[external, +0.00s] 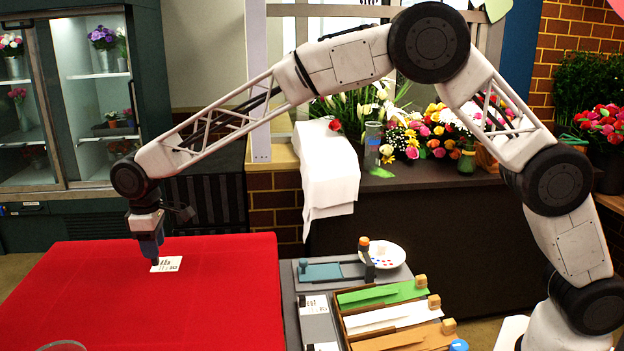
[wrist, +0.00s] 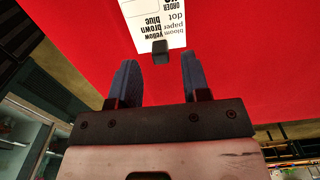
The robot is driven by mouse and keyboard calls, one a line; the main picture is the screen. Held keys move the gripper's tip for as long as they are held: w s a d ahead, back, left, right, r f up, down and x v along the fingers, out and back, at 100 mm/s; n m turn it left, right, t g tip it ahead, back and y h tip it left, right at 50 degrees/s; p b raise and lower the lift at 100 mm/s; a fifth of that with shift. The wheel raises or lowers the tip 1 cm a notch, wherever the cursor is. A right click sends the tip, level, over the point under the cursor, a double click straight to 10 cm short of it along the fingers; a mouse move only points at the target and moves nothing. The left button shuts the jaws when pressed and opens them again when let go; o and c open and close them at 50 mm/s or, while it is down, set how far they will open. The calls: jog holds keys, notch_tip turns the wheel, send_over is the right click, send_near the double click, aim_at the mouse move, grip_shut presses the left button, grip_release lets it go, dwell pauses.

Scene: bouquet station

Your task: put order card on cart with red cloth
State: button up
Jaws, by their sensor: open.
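The order card (external: 170,265) is white with dark print and lies on the red cloth (external: 190,310), near its back edge. In the wrist view the order card (wrist: 150,22) shows upside-down words such as "bloom yellow", "paper" and "dot blue". A small dark block (wrist: 161,48) sits at the card's near edge. My gripper (external: 154,259) points down right at the card. In the wrist view my gripper (wrist: 159,75) has its two blue fingers apart, with nothing between them; the block is just beyond the tips. I cannot tell whether the fingers touch the card.
A grey side table right of the cloth holds printed cards (external: 313,305), a wooden tray of coloured paper strips (external: 385,293) and a white plate (external: 386,254). Most of the cloth is bare.

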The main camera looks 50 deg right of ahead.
aim_at(161, 262)
notch_tip(161, 262, up, 10)
jog(key=shift+f, duration=0.15)
dwell(0.3)
dwell(0.5)
jog(key=s+d+r+m, duration=0.1)
jog(key=s+d+r, duration=0.35)
jog(key=d, duration=0.55)
jog(key=s+d+r+m, duration=0.1)
jog(key=s+d+r, duration=0.35)
jog(key=d, duration=0.45)
jog(key=s+d+r+m+t, duration=0.1)
jog(key=s+d+r+m, duration=0.3)
jog(key=s+d, duration=1.1)
jog(key=s+d+f+m, duration=0.1)
jog(key=s+d+f, duration=0.1)
jog(key=s+d, duration=0.4)
jog(key=s+d+f+m+t, duration=0.1)
jog(key=s+d+f, duration=0.2)
jog(key=s, duration=1.2)
jog(key=s+d+f+m, duration=0.1)
jog(key=s+d+f, duration=0.2)
jog(key=s+d, duration=0.6)
jog(key=s, duration=0.2)
jog(key=shift+s+d+t, duration=0.25)
jog(key=shift+s+t, duration=0.05)
